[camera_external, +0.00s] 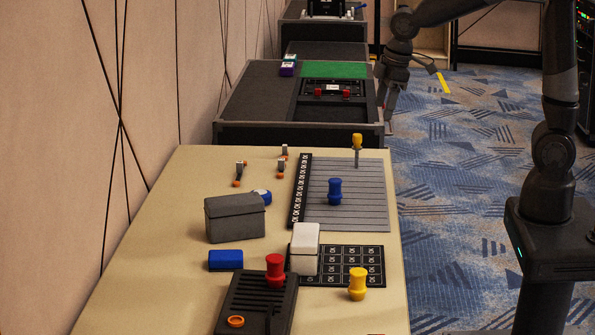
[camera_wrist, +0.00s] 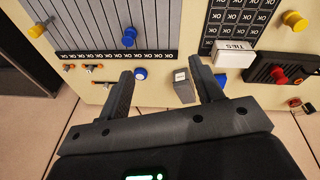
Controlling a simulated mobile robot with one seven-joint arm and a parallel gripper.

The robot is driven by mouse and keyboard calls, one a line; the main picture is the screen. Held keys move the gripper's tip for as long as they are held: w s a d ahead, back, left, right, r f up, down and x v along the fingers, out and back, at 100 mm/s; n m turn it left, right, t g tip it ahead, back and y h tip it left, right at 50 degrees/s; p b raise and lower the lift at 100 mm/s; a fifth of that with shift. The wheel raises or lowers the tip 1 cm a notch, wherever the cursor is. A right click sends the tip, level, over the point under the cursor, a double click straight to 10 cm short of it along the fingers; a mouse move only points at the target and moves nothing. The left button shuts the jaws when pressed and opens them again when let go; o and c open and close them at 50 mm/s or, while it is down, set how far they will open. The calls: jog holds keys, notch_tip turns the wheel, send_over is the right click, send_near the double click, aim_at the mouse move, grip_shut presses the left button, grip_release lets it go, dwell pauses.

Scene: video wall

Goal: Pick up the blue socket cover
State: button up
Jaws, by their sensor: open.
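A blue knob-shaped piece (camera_external: 335,191), which looks like the blue socket cover, stands upright on the grey slatted board (camera_external: 372,212). In the wrist view the blue piece (camera_wrist: 129,37) is above my left finger, apart from it. A flat blue round thing (camera_external: 262,196) and a blue block (camera_external: 226,260) also lie on the table; I cannot fully rule these out as the cover. My gripper (camera_external: 389,116) is off the table's far right corner. In the wrist view my gripper (camera_wrist: 161,72) is open and empty, with its fingers wide apart.
A red knob piece (camera_external: 275,270) stands on a black slotted box, a yellow one (camera_external: 357,284) near a printed black sheet. A white box (camera_external: 304,248) and a grey box (camera_external: 234,217) stand nearby. A yellow-handled screwdriver (camera_external: 357,147) stands upright at the board's far edge.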

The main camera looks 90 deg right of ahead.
jog(key=w+d+f+n+g, duration=0.1)
jog(key=w+d+f, duration=0.55)
jog(key=f, duration=0.25)
jog(key=n+g, duration=0.1)
send_over(335, 192)
jog(key=s+d, duration=0.1)
jog(key=d, duration=0.1)
jog(key=shift+y, duration=0.4)
jog(key=f, duration=0.9)
jog(key=shift+a, duration=0.25)
notch_tip(335, 192, down, 6)
jog(key=shift+d, duration=0.1)
jog(key=shift+w+f, duration=0.25)
jog(key=shift+f, duration=1.1)
jog(key=shift+w+f, duration=0.25)
jog(key=shift+f, duration=1.05)
jog(key=shift+c, duration=0.3)
jog(key=c, duration=0.9)
